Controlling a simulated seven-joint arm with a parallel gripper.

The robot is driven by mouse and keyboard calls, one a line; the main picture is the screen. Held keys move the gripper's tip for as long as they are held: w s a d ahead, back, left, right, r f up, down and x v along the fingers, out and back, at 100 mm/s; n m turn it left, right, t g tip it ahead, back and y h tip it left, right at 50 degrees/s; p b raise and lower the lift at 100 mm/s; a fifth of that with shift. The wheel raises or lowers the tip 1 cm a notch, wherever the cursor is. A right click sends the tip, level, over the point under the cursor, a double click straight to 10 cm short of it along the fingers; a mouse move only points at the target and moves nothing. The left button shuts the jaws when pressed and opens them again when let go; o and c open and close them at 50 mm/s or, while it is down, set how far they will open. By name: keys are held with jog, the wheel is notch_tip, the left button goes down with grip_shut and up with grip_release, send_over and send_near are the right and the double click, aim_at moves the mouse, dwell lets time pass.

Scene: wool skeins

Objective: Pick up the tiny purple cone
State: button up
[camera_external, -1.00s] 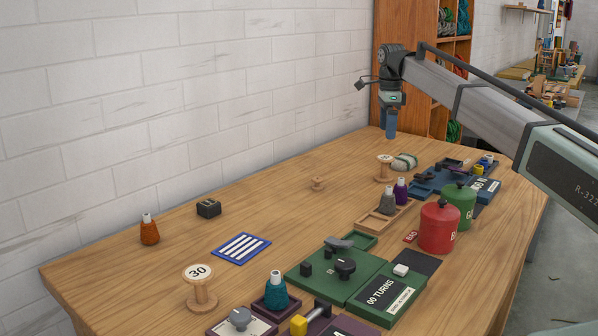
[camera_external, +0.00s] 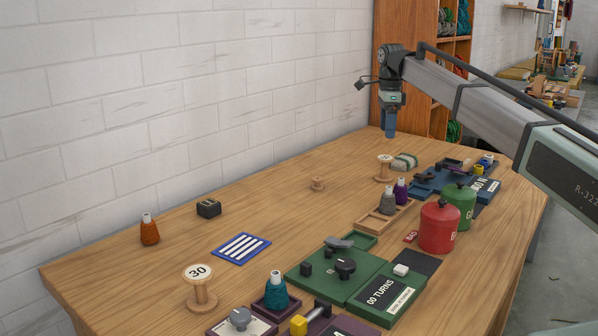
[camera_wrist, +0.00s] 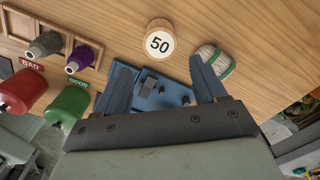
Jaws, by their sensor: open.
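The small purple cone (camera_external: 400,190) stands upright, its pale tip up, in a wooden tray beside a grey cone (camera_external: 387,201). In the wrist view the purple cone (camera_wrist: 80,61) is at the upper left, in one tray slot, with the grey cone (camera_wrist: 45,45) to its left. My gripper (camera_external: 390,135) hangs pointing down over the far end of the table, well beyond the purple cone. In the wrist view my gripper (camera_wrist: 165,80) has its two blue fingers apart with nothing held between them; a blue device on the table shows below the gap.
A wooden spool marked 50 (camera_wrist: 160,40) and a grey-green skein (camera_wrist: 215,60) are near my fingers. A red canister (camera_external: 439,228) and a green canister (camera_external: 460,203) stand close to the purple cone. The middle left of the table is mostly clear.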

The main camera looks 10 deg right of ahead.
notch_tip(320, 180, up, 2)
jog(key=n, duration=2.9)
send_over(401, 185)
jog(key=n, duration=1.7)
jog(key=f, duration=0.8)
jog(key=shift+w+d, duration=0.1)
jog(key=shift+d, duration=0.2)
jog(key=shift+w+a+f, duration=0.1)
jog(key=shift+w+f, duration=0.1)
jog(key=shift+f, duration=1.3)
jog(key=shift+w+a+f, duration=0.1)
jog(key=shift+w+f, duration=0.05)
jog(key=shift+f, duration=1.3)
